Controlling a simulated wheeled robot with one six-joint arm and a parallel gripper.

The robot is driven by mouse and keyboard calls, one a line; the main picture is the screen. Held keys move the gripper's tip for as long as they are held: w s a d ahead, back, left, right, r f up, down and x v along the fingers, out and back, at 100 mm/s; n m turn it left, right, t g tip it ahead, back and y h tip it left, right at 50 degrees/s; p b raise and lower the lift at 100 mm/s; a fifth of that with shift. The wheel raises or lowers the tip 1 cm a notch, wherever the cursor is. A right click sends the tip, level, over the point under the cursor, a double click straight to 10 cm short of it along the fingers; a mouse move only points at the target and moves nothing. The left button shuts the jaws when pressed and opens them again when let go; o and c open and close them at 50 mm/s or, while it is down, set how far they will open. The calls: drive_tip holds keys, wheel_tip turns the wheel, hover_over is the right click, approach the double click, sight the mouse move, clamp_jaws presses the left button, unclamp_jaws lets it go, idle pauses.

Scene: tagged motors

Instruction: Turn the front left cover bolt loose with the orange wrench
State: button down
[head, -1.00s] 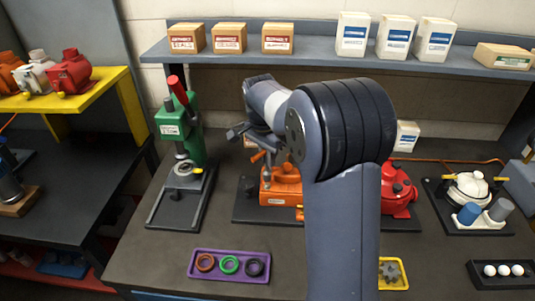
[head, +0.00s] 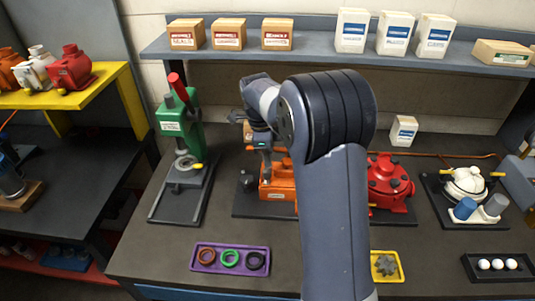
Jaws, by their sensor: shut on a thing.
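My gripper (head: 266,172) is shut and points down over the orange motor housing (head: 277,191), left of the middle of the bench. The orange wrench is hard to make out: its colour merges with the housing, and the fingers and my arm cover part of the area. The thin thing between the fingers appears to be the wrench. The cover bolts of the orange housing are too small or hidden to tell apart, so I cannot tell whether the wrench is seated on the front left one. My arm hides the right side of the housing.
A green press (head: 181,135) stands to the left. A red motor (head: 389,184) stands to the right, partly behind my arm. A purple tray (head: 217,270) with rings and a yellow tray (head: 400,277) with a gear lie in front. A shelf with boxes runs along the back.

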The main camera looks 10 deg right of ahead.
drive_tip(key=shift+f, duration=0.1)
idle(0.4)
drive_tip(key=shift+f+b, duration=0.8)
drive_tip(key=shift+f, duration=0.35)
